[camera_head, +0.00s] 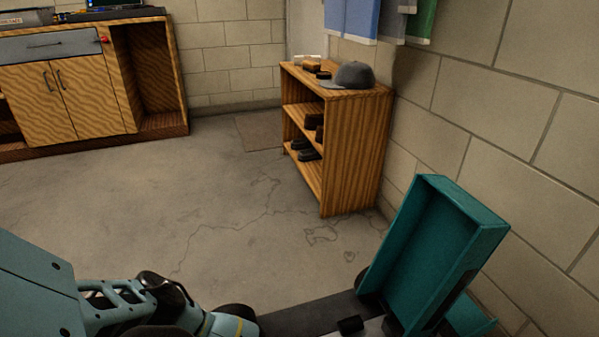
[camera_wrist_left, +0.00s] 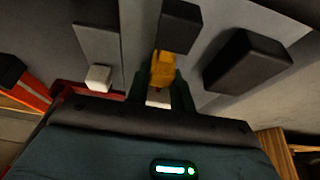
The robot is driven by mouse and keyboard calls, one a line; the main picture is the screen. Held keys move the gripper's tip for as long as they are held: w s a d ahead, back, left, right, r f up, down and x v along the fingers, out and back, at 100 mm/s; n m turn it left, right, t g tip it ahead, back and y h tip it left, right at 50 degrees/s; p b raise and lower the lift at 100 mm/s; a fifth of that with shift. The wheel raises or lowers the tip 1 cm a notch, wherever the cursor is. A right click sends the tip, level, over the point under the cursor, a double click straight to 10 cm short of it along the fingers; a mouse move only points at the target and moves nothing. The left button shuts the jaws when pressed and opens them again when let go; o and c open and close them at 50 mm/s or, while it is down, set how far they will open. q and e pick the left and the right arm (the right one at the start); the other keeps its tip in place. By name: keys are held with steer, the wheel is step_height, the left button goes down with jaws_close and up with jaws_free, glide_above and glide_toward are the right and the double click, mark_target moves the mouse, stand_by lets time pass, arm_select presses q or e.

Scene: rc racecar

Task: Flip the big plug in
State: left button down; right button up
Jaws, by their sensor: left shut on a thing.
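In the left wrist view, my left gripper (camera_wrist_left: 160,88) is shut on a small yellow piece (camera_wrist_left: 162,70), which sits between its dark fingers. A dark block (camera_wrist_left: 180,26) is just beyond the yellow piece, and I cannot tell whether they are joined. The yellow piece may be the big plug, but its shape is mostly hidden by the fingers. In the head view my left arm comes in at the bottom left, and its fingertips are not visible. My right gripper is in neither view.
In the wrist view, a small white block (camera_wrist_left: 98,77) lies left of the fingers and a larger dark block (camera_wrist_left: 246,62) right. In the head view, a teal open-sided box (camera_head: 430,250) stands tilted at the lower right. A wooden shelf (camera_head: 352,150) stands behind; floor between is clear.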

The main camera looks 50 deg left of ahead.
arm_select(q)
steer(key=shift+s+a, duration=0.15)
steer(key=shift+s, duration=0.15)
steer(key=shift+s+a+p, duration=0.35)
steer(key=shift+s+p, duration=0.25)
steer(key=shift+s, duration=0.25)
steer(key=c, duration=1.2)
jaws_free()
steer(key=p+v, duration=0.4)
steer(key=v, duration=0.3)
steer(key=shift+s+r+p, duration=0.15)
steer(key=shift+r+p, duration=0.2)
steer(key=shift+p, duration=0.1)
